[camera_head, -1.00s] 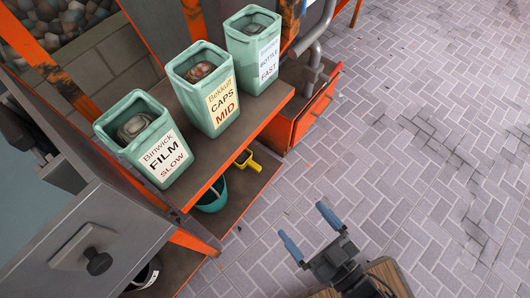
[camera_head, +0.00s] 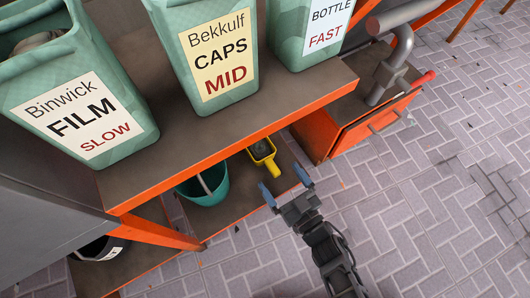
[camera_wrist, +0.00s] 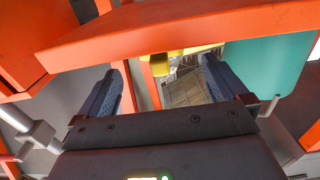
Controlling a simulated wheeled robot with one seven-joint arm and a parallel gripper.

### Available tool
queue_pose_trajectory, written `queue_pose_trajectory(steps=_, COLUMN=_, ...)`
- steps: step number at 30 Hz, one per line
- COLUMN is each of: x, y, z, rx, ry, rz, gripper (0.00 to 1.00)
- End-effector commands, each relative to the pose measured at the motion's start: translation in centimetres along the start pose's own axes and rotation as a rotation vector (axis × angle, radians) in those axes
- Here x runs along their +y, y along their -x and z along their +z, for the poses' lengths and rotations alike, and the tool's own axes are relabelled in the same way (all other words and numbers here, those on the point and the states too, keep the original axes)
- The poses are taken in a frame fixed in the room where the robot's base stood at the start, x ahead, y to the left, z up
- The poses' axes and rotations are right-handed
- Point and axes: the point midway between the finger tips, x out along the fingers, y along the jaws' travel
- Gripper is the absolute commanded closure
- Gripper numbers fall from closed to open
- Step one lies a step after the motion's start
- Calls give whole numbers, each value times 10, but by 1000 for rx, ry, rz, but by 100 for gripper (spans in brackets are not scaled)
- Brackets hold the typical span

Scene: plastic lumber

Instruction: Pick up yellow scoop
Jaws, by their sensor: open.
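The yellow scoop (camera_head: 263,154) lies on the lower shelf, its handle pointing toward the front edge. Something dark sits in its bowl. My gripper (camera_head: 285,190) is open and empty, just in front of the lower shelf and close to the scoop's handle, apart from it. In the wrist view the gripper (camera_wrist: 170,92) has its two blue fingers spread. Yellow of the scoop (camera_wrist: 168,63) shows between and beyond them, partly hidden by an orange beam.
The upper shelf's orange edge (camera_head: 230,165) overhangs the scoop. A teal bucket (camera_head: 205,186) stands left of it. Green bins (camera_head: 215,50) stand on the upper shelf. An orange cabinet (camera_head: 345,130) is to the right. The paved floor (camera_head: 420,220) in front is clear.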

Motion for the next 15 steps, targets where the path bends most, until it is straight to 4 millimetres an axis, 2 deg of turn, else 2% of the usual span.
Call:
queue_pose_trajectory(steps=9, x=1, y=-41, z=1, rx=1, ry=0, rz=2, gripper=0)
queue_pose_trajectory(steps=15, x=1, y=-54, z=-1, rx=-1, ry=0, rz=3, gripper=0)
